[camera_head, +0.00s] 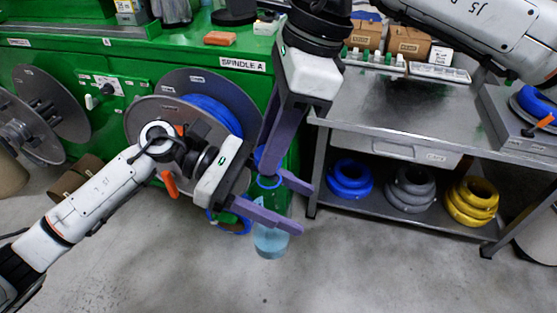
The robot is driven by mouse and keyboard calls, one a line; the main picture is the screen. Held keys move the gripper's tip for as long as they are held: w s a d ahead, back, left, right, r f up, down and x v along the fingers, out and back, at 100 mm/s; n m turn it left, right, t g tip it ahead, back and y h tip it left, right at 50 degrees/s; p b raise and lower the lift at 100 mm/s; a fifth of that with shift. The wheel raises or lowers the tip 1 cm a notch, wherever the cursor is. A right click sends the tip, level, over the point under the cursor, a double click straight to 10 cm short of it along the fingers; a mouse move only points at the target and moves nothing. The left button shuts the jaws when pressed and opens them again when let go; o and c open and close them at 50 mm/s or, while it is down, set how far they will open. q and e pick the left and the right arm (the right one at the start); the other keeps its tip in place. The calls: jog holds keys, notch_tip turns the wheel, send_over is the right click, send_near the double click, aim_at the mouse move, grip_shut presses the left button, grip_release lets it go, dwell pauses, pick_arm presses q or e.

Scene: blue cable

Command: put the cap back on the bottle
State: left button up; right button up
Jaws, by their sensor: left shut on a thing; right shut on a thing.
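The bottle (270,243) is translucent light blue and hangs upright above the floor at centre. A blue ring (269,182) shows at its top. My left gripper (298,209), on the arm from the left, is shut on the bottle, with one purple finger at mid-body and one near the top. My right gripper (263,160), coming down from the top, is shut on a small blue piece, apparently the cap (258,153), just above the bottle's top. The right fingers mostly hide the cap, so I cannot tell whether it touches the bottle.
A green bench (180,50) with cable spools (185,125) stands behind on the left. A metal table (400,105) on the right holds boxes, with blue, grey and yellow coils (472,200) on its lower shelf. The front floor (370,270) is clear.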

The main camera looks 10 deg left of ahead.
jog(key=shift+f, duration=0.9)
jog(key=shift+f, duration=0.55)
